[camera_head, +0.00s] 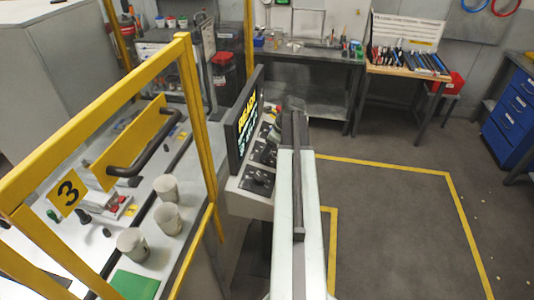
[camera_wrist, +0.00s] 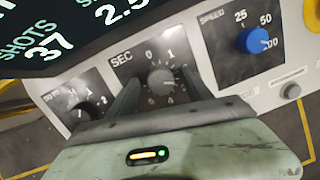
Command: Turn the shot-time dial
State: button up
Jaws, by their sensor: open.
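In the wrist view a grey round knob (camera_wrist: 160,77) sits on a dark plate marked SEC (camera_wrist: 121,62), with numbers around it. The task's shot-time dial appears to be this one. My gripper (camera_wrist: 161,84) is open, with one dark finger to the left of the knob and one to the right. I cannot tell whether either finger touches it. The lower part of the dial is partly hidden by my gripper. In the head view the sloped control panel (camera_head: 237,203) carries dark dial plates, partly covered by my arm.
A blue SPEED knob (camera_wrist: 257,40) is to the right of the SEC dial, and another dark dial (camera_wrist: 80,108) to its left. A screen (camera_head: 243,122) stands behind the panel. A yellow frame (camera_head: 197,120) is on the left. Open floor (camera_head: 390,220) lies to the right.

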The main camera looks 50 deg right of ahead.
jog(key=shift+s, duration=0.1)
jog(key=c, duration=1.2)
jog(key=shift+a, duration=0.35)
grip_shut()
jog(key=shift+d, duration=0.25)
jog(key=shift+n, duration=0.4)
jog(key=n, duration=0.5)
jog(key=shift+d+y, duration=0.15)
jog(key=shift+y, duration=0.25)
jog(key=n, duration=0.4)
jog(key=shift+s+g+y, duration=0.1)
jog(key=shift+g+y, duration=0.2)
jog(key=shift+n, duration=1.9)
jog(key=shift+f, duration=0.1)
